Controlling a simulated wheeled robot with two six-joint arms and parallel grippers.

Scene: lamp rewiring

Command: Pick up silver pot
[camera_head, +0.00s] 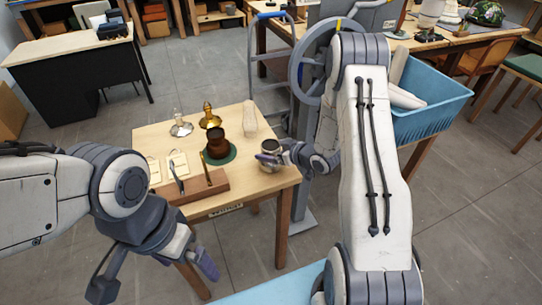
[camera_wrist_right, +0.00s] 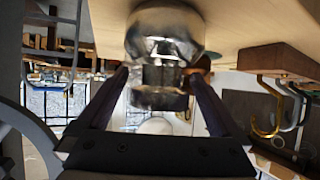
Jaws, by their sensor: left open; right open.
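The silver pot (camera_head: 270,146) is at the right edge of the small wooden table (camera_head: 262,185). In the right wrist view the shiny round pot (camera_wrist_right: 165,30) fills the top middle. My right gripper (camera_head: 272,160) is at the pot, its open fingers (camera_wrist_right: 158,82) on either side of the pot's narrower part. Whether the fingers touch it is unclear. My left gripper (camera_head: 155,278) is open and empty, low in front of the table's front left.
A dark brown pot (camera_head: 217,144) on a green round mat, a brass lamp (camera_head: 210,117), a glass lamp (camera_head: 180,125) and a wooden block with hooks (camera_head: 194,188) share the tabletop. A blue crate (camera_head: 430,110) stands to the right.

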